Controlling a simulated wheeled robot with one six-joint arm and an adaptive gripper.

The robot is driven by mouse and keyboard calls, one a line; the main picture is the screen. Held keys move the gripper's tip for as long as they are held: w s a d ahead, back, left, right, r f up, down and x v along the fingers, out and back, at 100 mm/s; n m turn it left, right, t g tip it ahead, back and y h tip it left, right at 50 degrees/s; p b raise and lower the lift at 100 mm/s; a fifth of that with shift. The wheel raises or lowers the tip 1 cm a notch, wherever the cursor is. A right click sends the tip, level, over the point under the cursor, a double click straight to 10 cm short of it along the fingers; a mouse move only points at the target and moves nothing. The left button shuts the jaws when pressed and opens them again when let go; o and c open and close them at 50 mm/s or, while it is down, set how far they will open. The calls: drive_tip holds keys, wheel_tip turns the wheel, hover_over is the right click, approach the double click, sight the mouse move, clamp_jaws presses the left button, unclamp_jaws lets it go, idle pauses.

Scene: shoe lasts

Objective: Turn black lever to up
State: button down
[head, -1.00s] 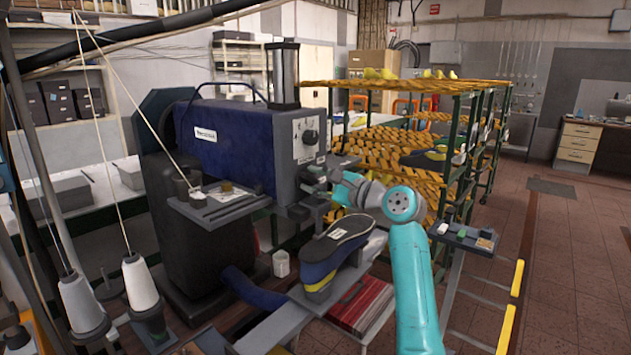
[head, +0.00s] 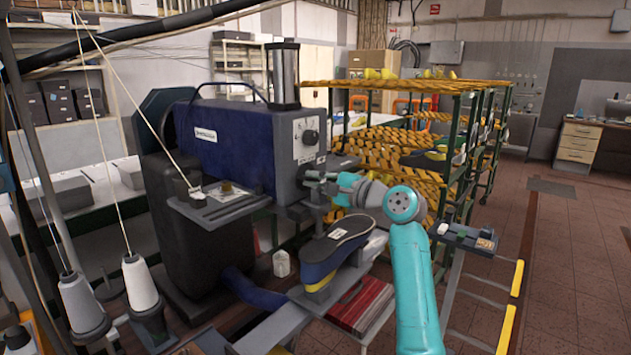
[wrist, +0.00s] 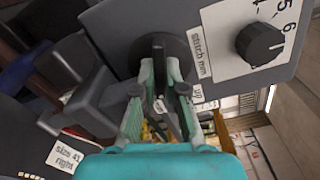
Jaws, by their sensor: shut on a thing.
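The black lever (wrist: 159,50) shows in the wrist view, in front of a round dark hub on the grey machine head. The two teal fingers of my gripper (wrist: 160,72) are on either side of it, shut on it. The lever's far part is partly hidden between the fingers. A small white label beside the right finger is partly covered. In the head view my gripper (head: 322,178) is at the lower front of the blue sewing machine (head: 225,145). The lever is too small there to make out clearly.
A black dial (wrist: 260,44) with numbers and a "stitch mm" label is right of the lever. A grey bracket (wrist: 85,90) stands close on the left. Racks with yellow slatted shelves (head: 420,86) stand behind.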

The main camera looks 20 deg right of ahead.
drive_tip(key=n, duration=0.5)
drive_tip(key=shift+n, duration=0.3)
drive_tip(key=n, duration=0.5)
drive_tip(key=shift+n, duration=0.3)
drive_tip(key=c, duration=1.2)
unclamp_jaws()
drive_tip(key=shift+d, duration=0.1)
drive_tip(key=shift+v, duration=3.95)
drive_tip(key=shift+s+r, duration=0.1)
drive_tip(key=shift+s, duration=0.05)
